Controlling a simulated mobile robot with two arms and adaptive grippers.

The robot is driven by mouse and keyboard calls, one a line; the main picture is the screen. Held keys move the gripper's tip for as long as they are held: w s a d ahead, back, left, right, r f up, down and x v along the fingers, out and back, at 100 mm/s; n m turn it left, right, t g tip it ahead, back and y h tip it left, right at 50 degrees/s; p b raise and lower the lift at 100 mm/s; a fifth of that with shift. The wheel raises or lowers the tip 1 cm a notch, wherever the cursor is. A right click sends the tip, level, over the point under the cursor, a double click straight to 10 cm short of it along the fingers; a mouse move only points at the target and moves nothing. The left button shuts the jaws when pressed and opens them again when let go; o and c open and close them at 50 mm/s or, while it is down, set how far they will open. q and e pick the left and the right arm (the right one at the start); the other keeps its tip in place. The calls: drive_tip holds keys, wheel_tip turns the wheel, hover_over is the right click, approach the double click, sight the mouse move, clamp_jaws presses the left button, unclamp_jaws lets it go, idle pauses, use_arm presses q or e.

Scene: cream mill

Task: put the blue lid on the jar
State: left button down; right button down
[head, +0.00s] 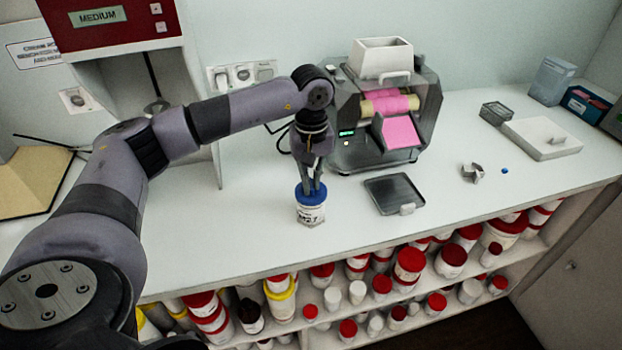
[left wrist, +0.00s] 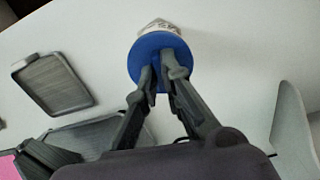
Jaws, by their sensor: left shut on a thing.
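The blue lid (head: 311,193) is at the top of the white labelled jar (head: 311,214), which stands upright on the counter. My left gripper (head: 310,190) comes down from above and is shut on the lid's raised middle. In the left wrist view the lid (left wrist: 158,58) shows as a blue disc, with the fingertips (left wrist: 158,75) at its centre. Part of the jar (left wrist: 158,26) shows beyond it. Whether the lid is fully seated on the jar cannot be told. My right gripper is not in view.
A mill with pink rollers (head: 385,105) stands behind the jar. A dark tray (head: 394,193) lies to the right. A metal piece (head: 472,172) and a small blue item (head: 505,171) lie farther right. Shelves below hold several jars. The counter's front edge is close to the jar.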

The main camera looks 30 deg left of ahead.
use_arm(q)
drive_tip(key=shift+f, duration=0.15)
idle(0.6)
drive_tip(key=c, duration=1.7)
unclamp_jaws()
drive_tip(key=shift+o, duration=0.8)
drive_tip(key=o, duration=0.4)
drive_tip(key=shift+c, duration=0.2)
drive_tip(key=shift+r+p, duration=1.1)
drive_tip(key=shift+r, duration=1.2)
